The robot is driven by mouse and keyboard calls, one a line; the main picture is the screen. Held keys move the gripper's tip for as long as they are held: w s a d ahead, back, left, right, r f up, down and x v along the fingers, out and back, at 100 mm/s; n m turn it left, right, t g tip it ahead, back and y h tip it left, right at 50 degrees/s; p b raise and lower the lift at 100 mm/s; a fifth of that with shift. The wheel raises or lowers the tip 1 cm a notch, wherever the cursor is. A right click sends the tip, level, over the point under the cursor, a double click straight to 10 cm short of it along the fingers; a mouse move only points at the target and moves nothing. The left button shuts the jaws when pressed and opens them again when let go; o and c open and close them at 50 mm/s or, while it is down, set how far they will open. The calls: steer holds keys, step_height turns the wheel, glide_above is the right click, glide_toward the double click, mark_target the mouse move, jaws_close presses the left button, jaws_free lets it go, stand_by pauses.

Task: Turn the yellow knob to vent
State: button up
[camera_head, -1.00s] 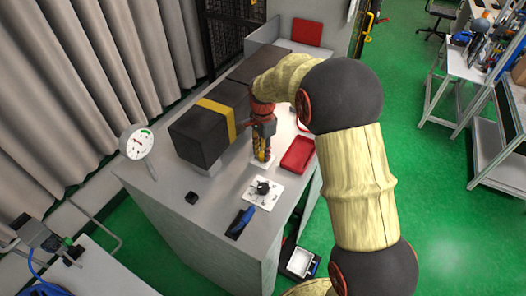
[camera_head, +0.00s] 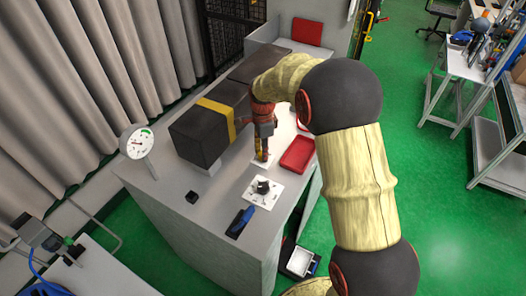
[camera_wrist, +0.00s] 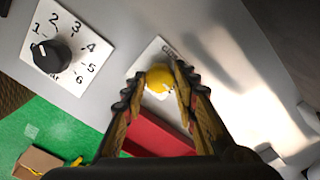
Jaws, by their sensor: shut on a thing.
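The yellow knob (camera_wrist: 159,77) sits on a small white plate (camera_wrist: 148,56) in the wrist view. My gripper (camera_wrist: 160,86) is around it, with one finger on each side, shut on it. Lettering at the plate's far edge is partly hidden and too small to read surely. Which way the knob points cannot be told. In the head view my gripper (camera_head: 262,155) points down at the white plate on the grey bench (camera_head: 180,215), and it hides the knob.
A black numbered dial (camera_wrist: 52,55) on a white plate is beside the knob's plate. A red tray (camera_head: 298,154) lies close to my gripper's right. A dark box with a yellow band (camera_head: 216,108) stands to its left. A gauge (camera_head: 137,142) stands at the bench's left edge.

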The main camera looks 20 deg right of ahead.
steer(key=o, duration=1.2)
step_height(320, 180, up, 12)
stand_by(0.4)
